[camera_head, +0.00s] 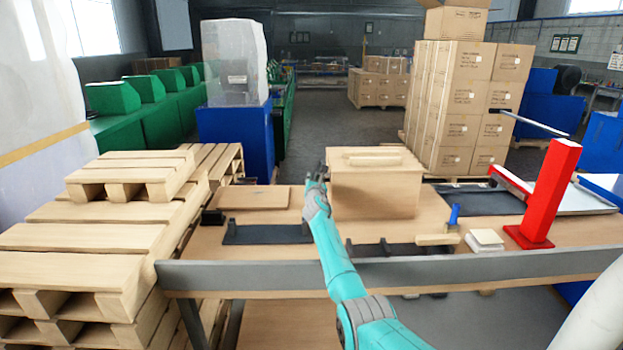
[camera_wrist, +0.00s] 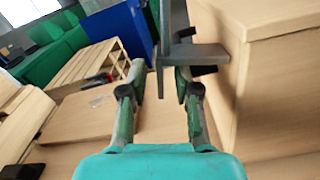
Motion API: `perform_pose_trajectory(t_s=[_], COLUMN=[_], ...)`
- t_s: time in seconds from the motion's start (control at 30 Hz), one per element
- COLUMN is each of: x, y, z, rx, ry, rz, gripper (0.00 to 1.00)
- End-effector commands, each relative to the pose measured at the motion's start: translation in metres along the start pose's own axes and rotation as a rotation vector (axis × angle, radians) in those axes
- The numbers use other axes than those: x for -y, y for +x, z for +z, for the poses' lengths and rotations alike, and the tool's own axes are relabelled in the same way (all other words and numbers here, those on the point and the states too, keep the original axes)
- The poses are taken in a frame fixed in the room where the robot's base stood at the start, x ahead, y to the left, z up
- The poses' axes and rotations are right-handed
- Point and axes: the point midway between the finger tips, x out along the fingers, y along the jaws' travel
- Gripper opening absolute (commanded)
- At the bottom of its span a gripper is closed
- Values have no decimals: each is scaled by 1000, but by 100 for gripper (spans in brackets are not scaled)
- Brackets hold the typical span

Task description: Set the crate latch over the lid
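A light wooden crate (camera_head: 372,195) stands on the workbench, with its lid (camera_head: 376,160) on top and a wooden bar across the lid. The crate's side also fills the right of the wrist view (camera_wrist: 285,85). A grey metal latch (camera_wrist: 188,50) is at the crate's side, with an upright strip and a flat tab. My gripper (camera_head: 319,176) is at the crate's left side, near lid height. In the wrist view, my gripper's fingertips (camera_wrist: 161,72) are apart, with the latch's upright strip between them and gaps visible. Contact beyond the tips is unclear.
A flat wooden board (camera_head: 254,198) and a dark mat (camera_head: 266,235) lie left of the crate. A blue-handled brush (camera_head: 452,216), a pale block (camera_head: 485,239) and a red post (camera_head: 550,195) are at the right. A grey rail (camera_head: 450,267) runs along the bench front.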

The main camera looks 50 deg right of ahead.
Motion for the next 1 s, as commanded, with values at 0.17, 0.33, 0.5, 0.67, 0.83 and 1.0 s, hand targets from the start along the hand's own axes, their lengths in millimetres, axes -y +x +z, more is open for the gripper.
perform_pose_trajectory(t_s=[0.17,0.33,0.5,0.67,0.83,1.0], x=[0,0,0,0,-2,-4], y=[0,0,0,0,0,0], z=[0,0,0,0,3,8], rx=[0,0,0,-1,0,-1], ry=[0,0,1,16,74,185], rz=[0,0,0,0,-1,-1], gripper=[31,0,0,0,0,0])
